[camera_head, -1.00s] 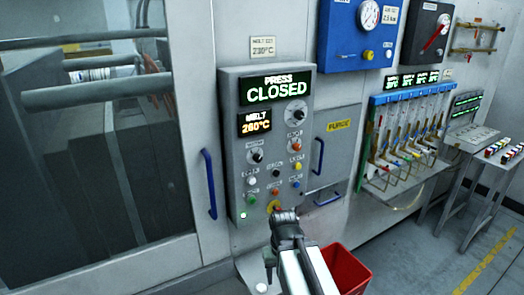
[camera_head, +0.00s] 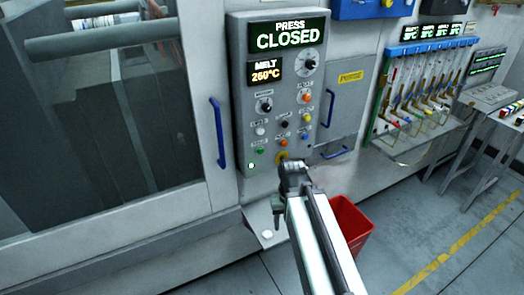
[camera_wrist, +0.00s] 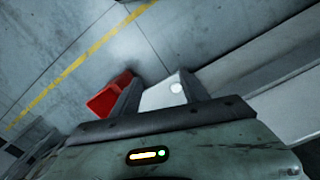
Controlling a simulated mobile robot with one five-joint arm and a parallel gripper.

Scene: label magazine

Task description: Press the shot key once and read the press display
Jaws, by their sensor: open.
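The press display (camera_head: 288,37) is at the top of the grey control panel (camera_head: 242,110) and reads "PRESS CLOSED" in the head view. Below it, the melt display (camera_head: 265,70) reads 260°C. Several coloured keys sit in rows on the panel, among them a white key (camera_head: 260,131), an orange key (camera_head: 305,98) and a green key (camera_head: 260,150). Their labels are too small to read, so I cannot tell which is the shot key. My gripper (camera_head: 284,190) is in front of the panel's lower edge, covering part of it. In the wrist view my gripper (camera_wrist: 158,84) is open and empty.
A red bin (camera_head: 352,222) stands on the floor right of my arm. A pale tray (camera_head: 258,222) with a white round piece (camera_head: 267,234) is below the panel. Blue handles (camera_head: 218,135) flank the panel. A rack of tubes (camera_head: 425,90) is at the right.

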